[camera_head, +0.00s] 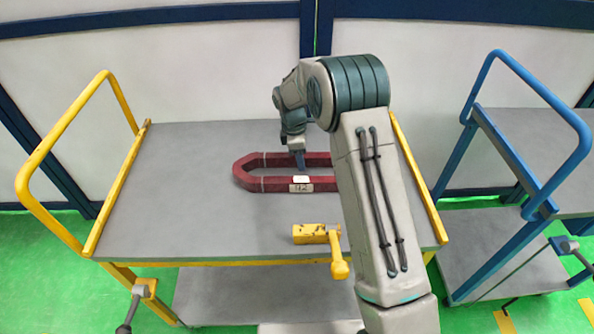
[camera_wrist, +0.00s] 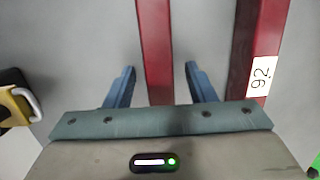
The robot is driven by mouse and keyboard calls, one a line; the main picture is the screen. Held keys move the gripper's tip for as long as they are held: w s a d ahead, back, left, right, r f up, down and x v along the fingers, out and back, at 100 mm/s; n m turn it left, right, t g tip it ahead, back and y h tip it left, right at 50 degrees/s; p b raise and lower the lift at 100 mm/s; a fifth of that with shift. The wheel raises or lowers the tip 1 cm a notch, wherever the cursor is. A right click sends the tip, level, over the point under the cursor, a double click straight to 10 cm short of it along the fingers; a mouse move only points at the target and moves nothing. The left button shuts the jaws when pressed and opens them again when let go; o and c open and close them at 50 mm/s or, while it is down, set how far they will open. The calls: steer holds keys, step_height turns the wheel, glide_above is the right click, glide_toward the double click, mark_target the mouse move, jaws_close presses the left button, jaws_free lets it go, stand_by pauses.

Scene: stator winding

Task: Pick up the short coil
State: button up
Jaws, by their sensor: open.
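The coil is a dark red, long loop with pointed ends (camera_head: 252,183), lying flat on the grey cart top. White labels show on its near long side. In the wrist view, one plain red bar of the coil (camera_wrist: 153,35) runs between my fingers, and a second bar (camera_wrist: 245,50) with a white number label lies to the right. My gripper (camera_wrist: 159,68) is open, with one blue finger on each side of the plain bar and a gap on both sides. In the head view my gripper (camera_head: 300,164) is over the coil, partly hidden by my wrist.
The grey cart (camera_head: 180,225) has yellow rails on its left and right. A yellow block-like tool with a handle (camera_head: 310,233) lies at the near edge. A blue-railed cart (camera_head: 490,245) stands to the right. The cart top left of the coil is clear.

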steer(key=shift+f, duration=0.15)
jaws_close()
